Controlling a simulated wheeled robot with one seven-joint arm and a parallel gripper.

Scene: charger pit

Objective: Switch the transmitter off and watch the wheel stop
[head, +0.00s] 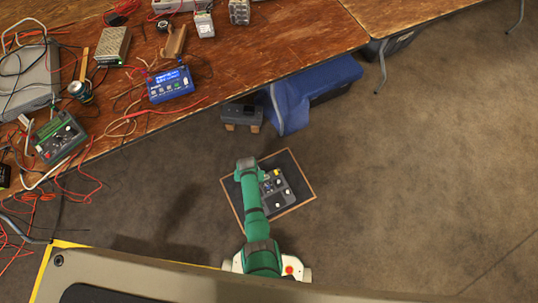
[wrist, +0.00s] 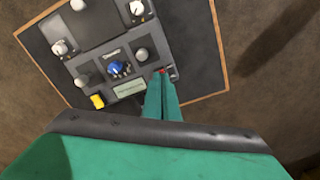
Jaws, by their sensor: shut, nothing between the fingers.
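The transmitter, a dark control box (head: 284,196) with white knobs and a yellow part, lies on a dark wood-edged mat (head: 302,171) on the floor. In the wrist view its panel (wrist: 97,38) shows a blue knob (wrist: 117,68), pale knobs, a yellow button (wrist: 97,101) and a pale label (wrist: 129,88). My gripper (wrist: 162,80) is shut and empty. Its green fingertips are at the panel's lower right edge, by a small red-tipped switch (wrist: 163,71). I cannot tell whether they touch it, or its position. My arm hides part of the box in the head view. I cannot identify a wheel.
A wooden bench (head: 265,42) with instruments and loose red wires stands at the back and left. A grey device (head: 242,113) on wooden blocks and a blue cloth-covered box (head: 312,92) are near its edge. The floor (head: 430,170) to the right is clear.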

